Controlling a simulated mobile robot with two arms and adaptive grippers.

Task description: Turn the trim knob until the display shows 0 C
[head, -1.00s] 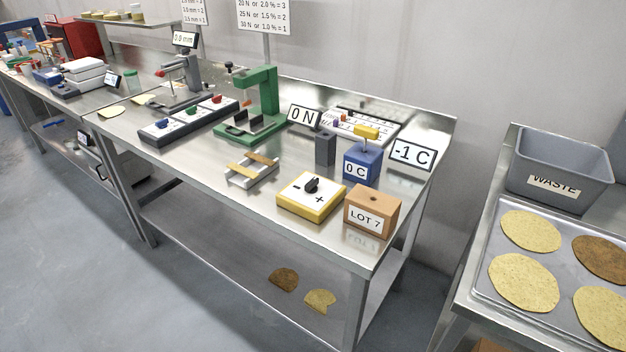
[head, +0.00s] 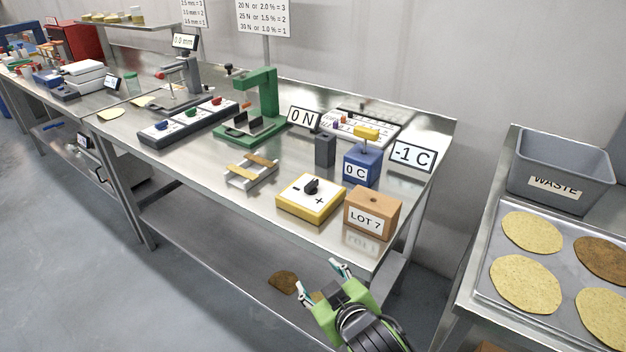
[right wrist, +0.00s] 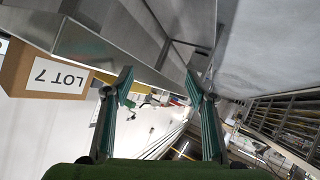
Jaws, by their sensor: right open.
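The trim knob (head: 311,186) is a black pointer knob on a yellow box with a white top (head: 300,206) marked minus and plus. It stands near the front edge of the steel table. The display (head: 413,155) at the table's right end reads -1 C. A blue block (head: 362,167) labelled 0 C stands between the knob box and the display. My right gripper (head: 322,281) is open and empty, in front of and below the table edge, apart from the knob. In the right wrist view its fingers (right wrist: 160,85) are spread with nothing between them. My left gripper is not in view.
A brown LOT 7 box (head: 372,213) stands right of the knob box and shows in the right wrist view (right wrist: 45,75). A dark grey block (head: 325,148) and a small metal rack (head: 250,172) are behind and left. A green press (head: 262,105) stands further back.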

